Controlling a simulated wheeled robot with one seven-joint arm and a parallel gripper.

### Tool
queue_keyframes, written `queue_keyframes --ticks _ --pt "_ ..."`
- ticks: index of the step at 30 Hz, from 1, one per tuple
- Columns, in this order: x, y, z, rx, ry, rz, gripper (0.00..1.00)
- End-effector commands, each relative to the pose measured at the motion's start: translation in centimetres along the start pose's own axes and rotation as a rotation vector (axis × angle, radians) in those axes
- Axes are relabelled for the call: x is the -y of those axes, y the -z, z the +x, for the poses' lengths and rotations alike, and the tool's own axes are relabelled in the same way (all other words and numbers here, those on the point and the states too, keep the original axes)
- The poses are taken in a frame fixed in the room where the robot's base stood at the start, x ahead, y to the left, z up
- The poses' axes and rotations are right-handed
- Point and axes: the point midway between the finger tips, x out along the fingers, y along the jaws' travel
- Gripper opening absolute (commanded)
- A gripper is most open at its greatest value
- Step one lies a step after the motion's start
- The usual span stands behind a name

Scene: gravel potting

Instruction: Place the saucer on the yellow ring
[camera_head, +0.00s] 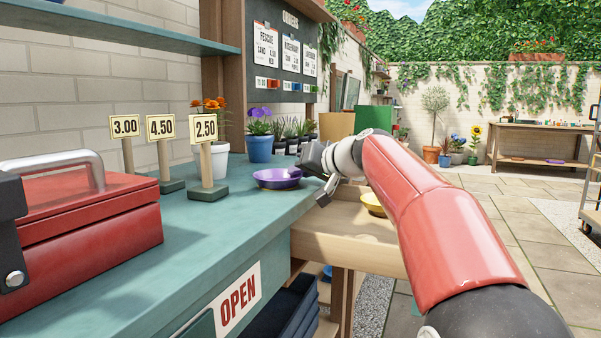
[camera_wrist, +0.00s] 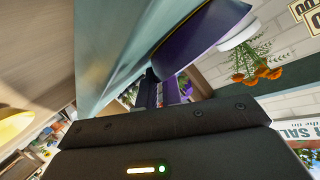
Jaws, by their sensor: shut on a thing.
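A purple saucer (camera_head: 277,178) is at the right edge of the teal counter (camera_head: 190,240). My gripper (camera_head: 306,173) comes from the right and is shut on the saucer's near right rim. In the wrist view the saucer (camera_wrist: 200,38) reaches up from between the fingers (camera_wrist: 163,85). I cannot tell whether it rests on the counter or is just above it. A yellow round thing (camera_head: 371,203) lies on the lower wooden table, partly hidden by my arm. It looks dish-like, and I cannot tell if it is the ring. A yellow patch also shows in the wrist view (camera_wrist: 12,126).
Price signs (camera_head: 206,150) and a red box (camera_head: 90,220) stand on the counter's left. A blue pot with purple flowers (camera_head: 260,148) and a white pot (camera_head: 212,160) stand behind the saucer. The wooden table (camera_head: 345,232) is lower, right of the counter.

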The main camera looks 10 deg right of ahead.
Motion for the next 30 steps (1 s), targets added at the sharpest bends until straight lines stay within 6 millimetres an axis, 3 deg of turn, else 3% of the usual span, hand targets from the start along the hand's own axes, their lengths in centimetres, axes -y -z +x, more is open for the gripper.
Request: queue_keyframes --ticks 1,3,14,30 --pt "-0.1 -0.3 0.1 0.0 0.0 0.0 0.0" --pt "-0.1 -0.1 0.1 0.001 0.0 0.0 0.16" --pt "0.2 0.4 -0.1 0.0 0.0 0.0 0.16" --pt "0.0 0.1 -10.3 -0.001 -0.002 0.001 0.16"
